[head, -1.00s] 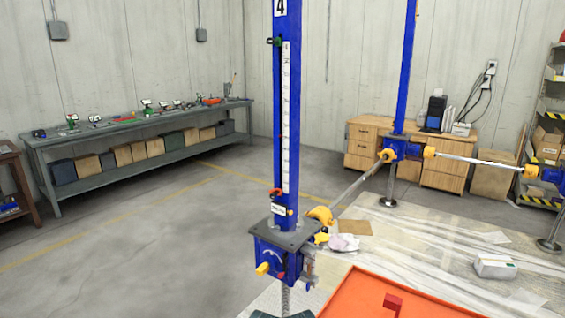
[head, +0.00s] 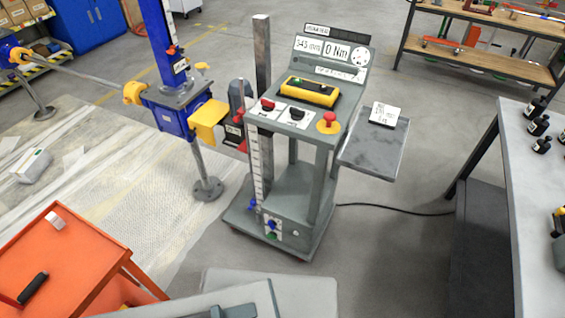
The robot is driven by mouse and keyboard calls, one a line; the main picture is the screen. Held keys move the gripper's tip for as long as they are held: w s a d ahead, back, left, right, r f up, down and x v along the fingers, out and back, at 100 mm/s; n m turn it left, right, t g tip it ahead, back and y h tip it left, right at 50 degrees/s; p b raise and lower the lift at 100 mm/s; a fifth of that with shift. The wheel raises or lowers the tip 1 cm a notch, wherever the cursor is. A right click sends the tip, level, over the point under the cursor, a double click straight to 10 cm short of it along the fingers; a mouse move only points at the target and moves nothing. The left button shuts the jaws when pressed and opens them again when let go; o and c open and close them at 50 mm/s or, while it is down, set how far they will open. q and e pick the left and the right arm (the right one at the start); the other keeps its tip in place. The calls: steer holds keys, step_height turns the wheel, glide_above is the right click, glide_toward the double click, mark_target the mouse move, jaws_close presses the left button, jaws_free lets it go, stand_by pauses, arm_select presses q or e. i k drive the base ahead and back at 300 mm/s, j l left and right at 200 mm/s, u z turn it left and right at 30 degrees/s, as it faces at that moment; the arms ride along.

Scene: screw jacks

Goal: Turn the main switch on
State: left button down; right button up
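A grey control console (head: 310,135) on a wheeled stand is in the middle of the head view. Its sloped panel has a red knob (head: 267,105) on a white plate, a black knob (head: 297,114) beside it, and a red mushroom button (head: 328,121) on a yellow base. I cannot tell from the labels which one is the main switch. A yellow-framed pendant (head: 308,91) lies above the knobs. The display (head: 325,49) is lit and reads about 345 mm and 0 Nm. Neither of my grippers is in view.
A small grey side shelf (head: 372,146) juts from the console's right with a white card (head: 384,114). A blue screw jack (head: 170,105) stands to the left. An orange cart (head: 75,250) is at lower left, a workbench (head: 540,190) at right. A cable (head: 395,208) crosses the floor.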

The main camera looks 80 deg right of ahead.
mark_target(267, 105)
steer(key=z, duration=2.95)
steer(key=i+j, duration=0.15)
steer(key=i+l+z, duration=0.05)
